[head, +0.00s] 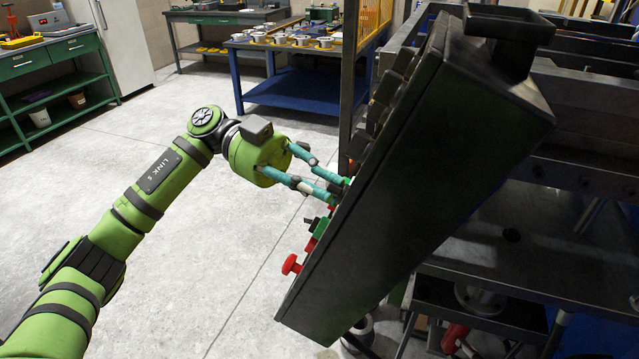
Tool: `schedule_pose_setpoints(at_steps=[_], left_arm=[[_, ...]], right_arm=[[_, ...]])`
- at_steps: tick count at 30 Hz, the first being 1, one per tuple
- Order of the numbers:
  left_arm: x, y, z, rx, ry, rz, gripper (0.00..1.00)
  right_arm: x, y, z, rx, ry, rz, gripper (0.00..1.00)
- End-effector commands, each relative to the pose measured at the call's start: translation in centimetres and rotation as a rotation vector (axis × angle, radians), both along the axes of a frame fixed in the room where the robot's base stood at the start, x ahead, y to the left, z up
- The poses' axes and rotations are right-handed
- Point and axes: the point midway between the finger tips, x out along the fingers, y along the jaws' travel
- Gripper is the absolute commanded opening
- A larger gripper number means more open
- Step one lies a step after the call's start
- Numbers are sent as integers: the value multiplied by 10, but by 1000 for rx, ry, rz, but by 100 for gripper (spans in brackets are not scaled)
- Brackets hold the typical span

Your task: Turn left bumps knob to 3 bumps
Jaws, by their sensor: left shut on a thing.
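My left gripper (335,190) is green with teal fingers and reaches from the left to the front face of the dark control box (432,175). The box is seen from its side, so its face is at a steep angle. The fingertips are at the face, shut on a small control there. I take this to be the left bumps knob, but it is mostly hidden by the fingers and its setting cannot be read. A black knob (311,224) on a green base sticks out just below the fingers. My right gripper does not show.
A red mushroom button (291,264) sticks out low on the box face. The grey press frame (580,130) stands to the right. A blue table (305,88) with metal parts and a green workbench (60,75) stand behind. The floor on the left is clear.

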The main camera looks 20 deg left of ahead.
Motion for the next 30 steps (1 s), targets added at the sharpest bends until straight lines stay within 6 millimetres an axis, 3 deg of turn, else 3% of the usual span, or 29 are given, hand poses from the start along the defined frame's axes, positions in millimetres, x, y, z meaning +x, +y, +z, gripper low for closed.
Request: schedule_pose_setpoints(at_steps=[1, 3, 16, 30], left_arm=[[1, 0, 8, -16, -8, 4, 23], [1, 0, 7, -15, -7, 4, 42], [3, 9, 4, -6, 0, 3, 42], [28, 94, 14, -9, -4, 5, 42]], right_arm=[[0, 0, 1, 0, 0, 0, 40], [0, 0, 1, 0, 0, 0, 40], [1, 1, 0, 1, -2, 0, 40], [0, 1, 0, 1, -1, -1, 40]])
